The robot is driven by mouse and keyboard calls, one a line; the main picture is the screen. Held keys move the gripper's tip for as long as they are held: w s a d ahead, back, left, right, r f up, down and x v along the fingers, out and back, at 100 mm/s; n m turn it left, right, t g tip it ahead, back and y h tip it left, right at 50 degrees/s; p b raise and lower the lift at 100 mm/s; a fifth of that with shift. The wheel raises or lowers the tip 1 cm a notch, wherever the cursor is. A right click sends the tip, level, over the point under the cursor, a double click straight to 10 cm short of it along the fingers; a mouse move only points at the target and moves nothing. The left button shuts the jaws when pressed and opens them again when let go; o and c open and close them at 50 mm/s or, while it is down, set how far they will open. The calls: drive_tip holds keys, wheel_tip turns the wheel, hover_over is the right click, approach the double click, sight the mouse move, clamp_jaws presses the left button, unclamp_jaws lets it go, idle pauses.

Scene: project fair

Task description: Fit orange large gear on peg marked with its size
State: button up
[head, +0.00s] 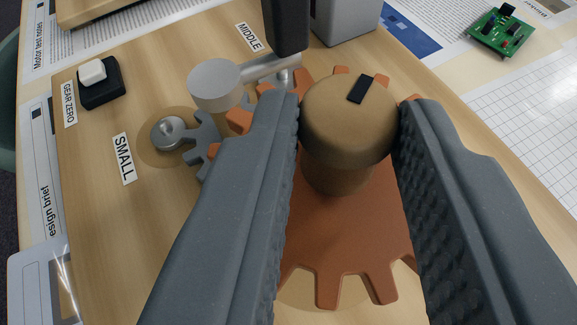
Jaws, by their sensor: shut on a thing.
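My gripper (348,118) is shut on the round tan knob of the orange large gear, one finger on each side. The orange large gear (350,235) spreads out below the fingers, with teeth showing at the front and back. Whether it sits on a peg or hangs above the board cannot be told, as its middle is hidden under the knob. A label reading SMALL (124,158) lies beside a metal peg (168,132) on the left. A label reading MIDDLE (249,37) lies at the back. No label for large is visible.
A grey gear (205,140) shows partly behind the left finger. A crank with a pale round handle (214,82) stands close behind it. A black switch with a white button (98,80) sits at the board's left. A green circuit board (497,32) lies at the far right.

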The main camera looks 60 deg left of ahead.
sight(325, 241)
drive_tip(key=shift+s+f, duration=0.1)
drive_tip(key=shift+f, duration=0.1)
wheel_tip(325, 241, down, 6)
drive_tip(key=b, duration=0.7)
drive_tip(key=shift+r, duration=0.25)
drive_tip(key=shift+p, duration=1.25)
idle(0.6)
drive_tip(key=shift+f, duration=0.45)
idle(0.6)
drive_tip(key=o, duration=0.7)
drive_tip(key=shift+s+d, duration=0.1)
drive_tip(key=shift+d, duration=0.05)
